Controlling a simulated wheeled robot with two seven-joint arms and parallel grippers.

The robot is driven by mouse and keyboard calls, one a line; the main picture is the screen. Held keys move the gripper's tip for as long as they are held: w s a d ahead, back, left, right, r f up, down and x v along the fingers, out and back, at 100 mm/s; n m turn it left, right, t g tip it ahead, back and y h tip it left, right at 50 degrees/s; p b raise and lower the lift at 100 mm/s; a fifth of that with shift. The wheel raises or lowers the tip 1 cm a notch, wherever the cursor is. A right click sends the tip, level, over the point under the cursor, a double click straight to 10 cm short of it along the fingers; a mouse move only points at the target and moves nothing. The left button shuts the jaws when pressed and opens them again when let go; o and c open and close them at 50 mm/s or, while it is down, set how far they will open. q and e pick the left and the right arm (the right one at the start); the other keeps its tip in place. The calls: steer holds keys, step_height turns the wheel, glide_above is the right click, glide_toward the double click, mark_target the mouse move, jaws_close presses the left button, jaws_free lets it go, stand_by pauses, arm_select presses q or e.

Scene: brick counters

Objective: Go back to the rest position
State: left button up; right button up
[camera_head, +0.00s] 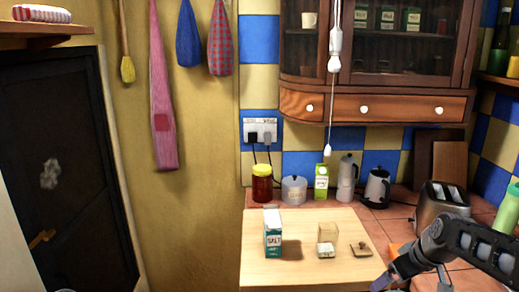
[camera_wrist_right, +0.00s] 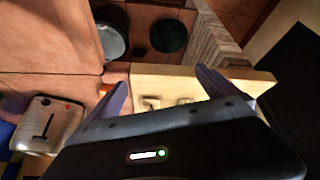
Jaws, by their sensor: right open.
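My right gripper (camera_head: 384,281) comes in at the lower right of the head view, beside the right edge of the pale wooden board (camera_head: 305,218). In the right wrist view its two fingers (camera_wrist_right: 162,78) are spread apart with nothing between them. A green and white salt box (camera_head: 273,240) stands upright on the board. My left gripper does not show in either view.
A toaster (camera_head: 437,207) stands close to my right arm; it also shows in the wrist view (camera_wrist_right: 48,122). A wooden cabinet (camera_head: 388,106) hangs above.

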steer(key=s+a+f+m+y, duration=0.1)
steer(key=s+a+f+m, duration=0.2)
steer(key=a+f, duration=0.8)
steer(key=s+a+f+m+y, duration=0.1)
steer(key=s+a+f+m, duration=0.35)
steer(key=f, duration=0.95)
steer(key=s+a+f+g, duration=0.1)
steer(key=s+a+f, duration=0.3)
steer(key=s, duration=0.3)
steer(key=s+a+f+n+g, duration=0.1)
steer(key=s+a+f+g, duration=0.1)
steer(key=s+a+f, duration=0.2)
steer(key=s+a+f+n+g+y, duration=0.1)
steer(key=s+a+f, duration=0.2)
steer(key=s, duration=0.7)
steer(key=a, duration=0.2)
steer(key=shift+a+f+g, duration=0.4)
